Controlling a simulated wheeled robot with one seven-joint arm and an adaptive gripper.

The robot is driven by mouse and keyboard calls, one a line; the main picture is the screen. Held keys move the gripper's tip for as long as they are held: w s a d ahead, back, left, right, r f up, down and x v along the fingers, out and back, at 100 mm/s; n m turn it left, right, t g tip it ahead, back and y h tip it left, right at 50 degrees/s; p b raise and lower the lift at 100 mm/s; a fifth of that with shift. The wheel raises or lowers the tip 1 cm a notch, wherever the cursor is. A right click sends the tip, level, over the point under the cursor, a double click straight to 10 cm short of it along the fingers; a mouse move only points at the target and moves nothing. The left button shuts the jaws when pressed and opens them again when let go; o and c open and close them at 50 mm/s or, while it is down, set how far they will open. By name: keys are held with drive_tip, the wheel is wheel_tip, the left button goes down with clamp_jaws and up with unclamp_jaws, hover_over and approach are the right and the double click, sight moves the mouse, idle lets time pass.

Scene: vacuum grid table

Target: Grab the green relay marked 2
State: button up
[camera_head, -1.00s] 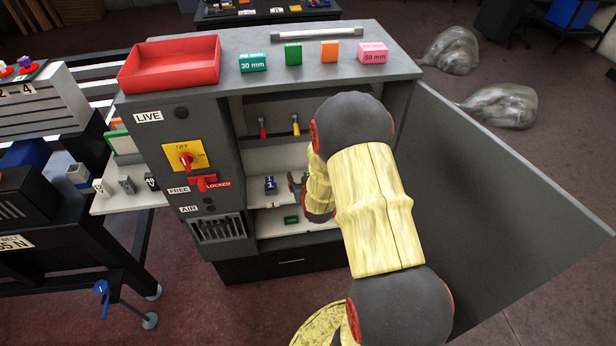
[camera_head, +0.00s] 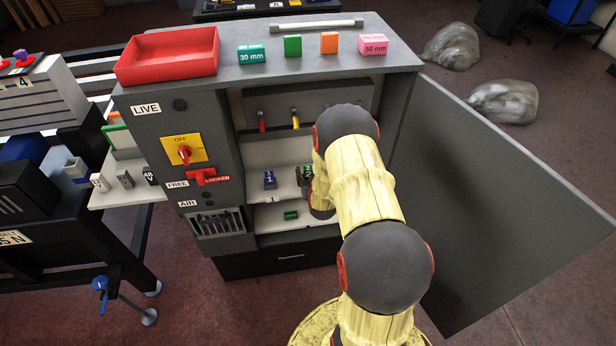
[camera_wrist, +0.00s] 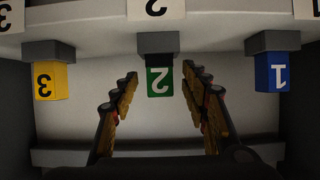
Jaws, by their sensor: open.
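The green relay (camera_wrist: 159,82) hangs under a grey socket in the middle of the wrist view, its 2 appearing upside down. My gripper (camera_wrist: 160,94) is open, with one finger on each side of the green relay. Small gaps show between the fingers and the relay, so it is not clasped. In the head view my gripper (camera_head: 305,176) is inside the cabinet, mostly hidden behind my arm. The cabinet (camera_head: 225,120) stands open.
A yellow relay marked 3 (camera_wrist: 50,81) and a blue relay marked 1 (camera_wrist: 272,73) flank the green one. The blue relay also shows in the head view (camera_head: 270,179). A small green block (camera_head: 290,215) lies below. The open door (camera_head: 500,200) is at right.

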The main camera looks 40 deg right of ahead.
drive_tip(key=shift+c, duration=1.4)
clamp_jaws()
